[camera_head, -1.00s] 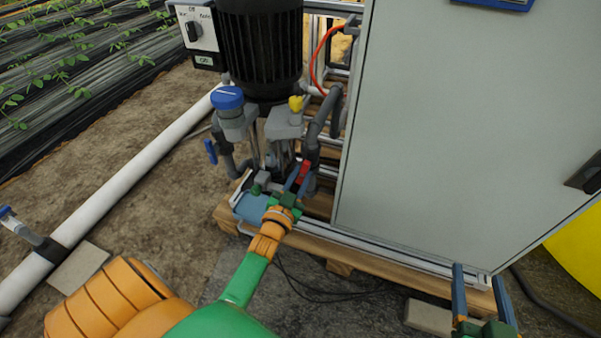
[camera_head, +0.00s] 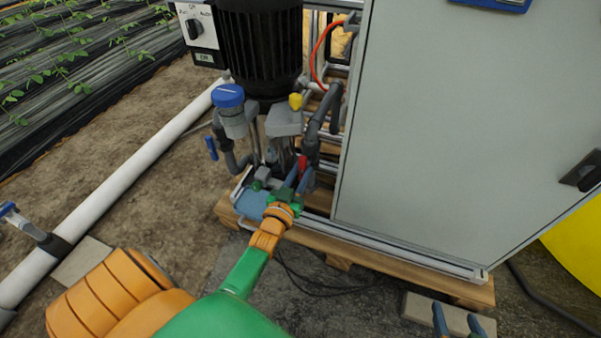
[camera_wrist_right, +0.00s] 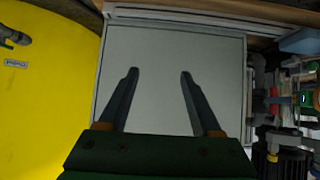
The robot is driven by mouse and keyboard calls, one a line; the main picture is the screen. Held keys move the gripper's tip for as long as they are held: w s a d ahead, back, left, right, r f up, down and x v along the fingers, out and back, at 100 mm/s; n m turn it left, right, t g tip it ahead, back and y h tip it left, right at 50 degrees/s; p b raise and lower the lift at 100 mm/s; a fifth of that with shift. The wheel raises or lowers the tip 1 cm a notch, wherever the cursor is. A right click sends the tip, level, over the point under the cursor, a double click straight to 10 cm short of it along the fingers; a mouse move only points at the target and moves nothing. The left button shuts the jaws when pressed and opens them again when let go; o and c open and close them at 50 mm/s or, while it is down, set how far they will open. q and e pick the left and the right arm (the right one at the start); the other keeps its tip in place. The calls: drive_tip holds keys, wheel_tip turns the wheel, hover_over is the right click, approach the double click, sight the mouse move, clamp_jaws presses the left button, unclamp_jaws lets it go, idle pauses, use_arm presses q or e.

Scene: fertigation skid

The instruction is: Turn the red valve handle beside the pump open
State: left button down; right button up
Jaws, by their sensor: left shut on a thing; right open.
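The red valve handle (camera_head: 303,164) is on the grey pipework just right of the black pump (camera_head: 261,50), and much of it is hidden by my left gripper. The visible red part looks narrow and close to upright. My right gripper (camera_head: 458,322) is open and empty at the lower edge of the head view, apart from the valve. In the right wrist view its two fingers (camera_wrist_right: 158,75) are spread in front of the grey cabinet.
The grey cabinet (camera_head: 450,130) stands close on the right of the valve. A wooden pallet (camera_head: 400,262) carries the skid. A white pipe (camera_head: 120,180) runs along the left ground. A yellow tank (camera_head: 580,240) stands at far right. A dark cable lies in front.

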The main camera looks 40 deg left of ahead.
sight(302, 171)
use_arm(q)
drive_tip(key=c, duration=0.8)
unclamp_jaws()
drive_tip(key=shift+o, duration=0.2)
drive_tip(key=p+v, duration=0.2)
drive_tip(key=v, duration=0.2)
drive_tip(key=shift+s+r, duration=0.1)
drive_tip(key=shift+s, duration=0.1)
drive_tip(key=v, duration=0.2)
drive_tip(key=shift+s+p, duration=0.35)
use_arm(e)
drive_tip(key=s+d+f+g+h, duration=0.1)
drive_tip(key=s+d+f+g, duration=0.1)
drive_tip(key=s+f+g, duration=0.5)
drive_tip(key=s+f, duration=0.1)
drive_tip(key=s, duration=0.2)
drive_tip(key=shift+d, duration=0.4)
drive_tip(key=shift+s, duration=0.1)
